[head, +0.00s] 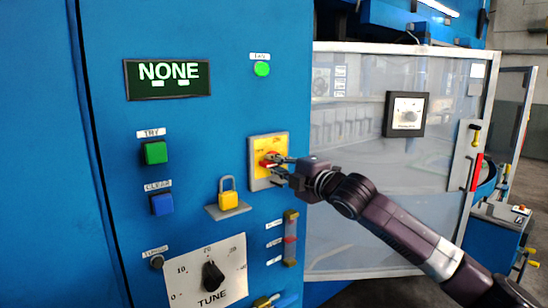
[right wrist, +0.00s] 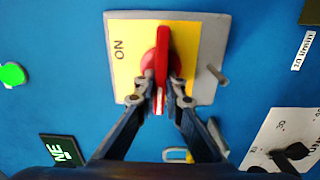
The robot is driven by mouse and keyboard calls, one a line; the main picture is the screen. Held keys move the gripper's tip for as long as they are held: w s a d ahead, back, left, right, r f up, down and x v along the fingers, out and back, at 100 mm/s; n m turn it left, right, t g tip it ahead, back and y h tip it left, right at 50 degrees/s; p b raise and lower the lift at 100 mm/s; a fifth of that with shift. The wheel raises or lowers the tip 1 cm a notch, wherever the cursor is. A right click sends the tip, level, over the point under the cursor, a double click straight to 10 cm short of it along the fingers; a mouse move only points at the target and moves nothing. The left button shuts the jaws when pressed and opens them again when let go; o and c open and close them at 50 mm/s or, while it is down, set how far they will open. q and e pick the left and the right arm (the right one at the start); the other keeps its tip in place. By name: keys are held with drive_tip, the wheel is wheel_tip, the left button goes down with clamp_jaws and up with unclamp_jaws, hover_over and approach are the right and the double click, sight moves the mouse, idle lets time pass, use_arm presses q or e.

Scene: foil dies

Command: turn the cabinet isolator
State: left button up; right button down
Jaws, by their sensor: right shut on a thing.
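The cabinet isolator is a red handle on a yellow plate with a grey surround (head: 253,170), on the blue cabinet front. In the right wrist view, the red handle (right wrist: 162,45) lies along the picture's vertical, with "ON" printed on the yellow plate (right wrist: 127,75) to its left. My right gripper (head: 277,166) reaches in from the right. In the wrist view its fingertips (right wrist: 163,88) are closed on both sides of the handle's lower end. In the head view the fingers hide part of the handle. My left gripper is not in view.
A yellow padlock (head: 229,201) sits on a small ledge left of and below the isolator. Green (head: 155,152) and blue (head: 161,203) buttons, a tune dial (head: 212,277) and a NONE display (head: 167,79) share the panel. A clear guard door (head: 350,150) stands at right.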

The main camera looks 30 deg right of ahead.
drive_tip(key=shift+f+n, duration=0.15)
drive_tip(key=shift+n, duration=0.15)
drive_tip(key=c, duration=2)
unclamp_jaws()
drive_tip(key=shift+s, duration=0.15)
drive_tip(key=s, duration=0.7)
drive_tip(key=shift+d, duration=0.3)
drive_tip(key=shift+s, duration=0.1)
